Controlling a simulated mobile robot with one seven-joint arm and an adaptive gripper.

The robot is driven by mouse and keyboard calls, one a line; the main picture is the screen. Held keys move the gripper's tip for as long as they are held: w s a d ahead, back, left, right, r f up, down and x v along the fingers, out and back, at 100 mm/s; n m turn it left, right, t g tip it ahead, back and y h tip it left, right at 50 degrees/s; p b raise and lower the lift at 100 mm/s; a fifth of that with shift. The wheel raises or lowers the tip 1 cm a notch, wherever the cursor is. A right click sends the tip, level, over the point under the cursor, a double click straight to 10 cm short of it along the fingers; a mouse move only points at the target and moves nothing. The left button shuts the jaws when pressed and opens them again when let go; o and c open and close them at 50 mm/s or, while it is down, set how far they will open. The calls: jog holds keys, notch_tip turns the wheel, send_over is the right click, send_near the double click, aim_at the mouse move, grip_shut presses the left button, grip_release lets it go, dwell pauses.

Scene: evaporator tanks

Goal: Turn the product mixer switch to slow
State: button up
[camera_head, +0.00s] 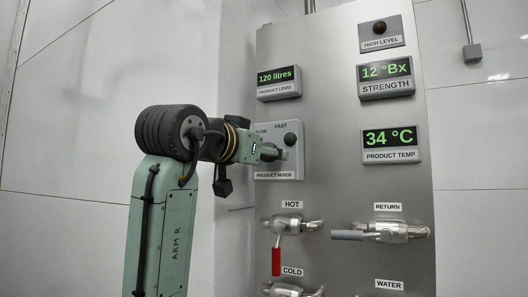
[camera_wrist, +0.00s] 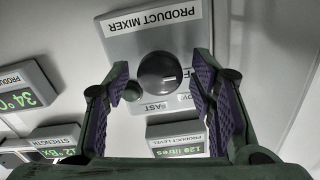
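The product mixer panel (camera_head: 298,165) is a grey box on the steel cabinet, labelled PRODUCT MIXER, with SLOW and FAST marks. It appears upside down in the wrist view (camera_wrist: 118,43). Its round black knob (camera_wrist: 158,72) sits mid-panel; which mark it points to is unclear. In the head view, my gripper hides the knob. My gripper (camera_head: 278,153) is in front of the panel. In the wrist view my gripper (camera_wrist: 162,64) is open, with its purple-padded fingers apart and the knob between them in the picture. No contact with the knob is visible.
A dark round button or lamp (camera_head: 290,139) is on the same panel. The product level display (camera_head: 278,82) is above, and strength (camera_head: 386,78) and temperature (camera_head: 390,145) displays are to the right. The hot valve's red handle (camera_head: 276,262) and the return valve (camera_head: 385,232) are below.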

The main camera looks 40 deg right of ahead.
jog(key=c, duration=1)
jog(key=shift+o, duration=0.2)
jog(key=shift+m, duration=4.3)
jog(key=shift+r, duration=0.1)
jog(key=o, duration=1.1)
jog(key=shift+o, duration=0.2)
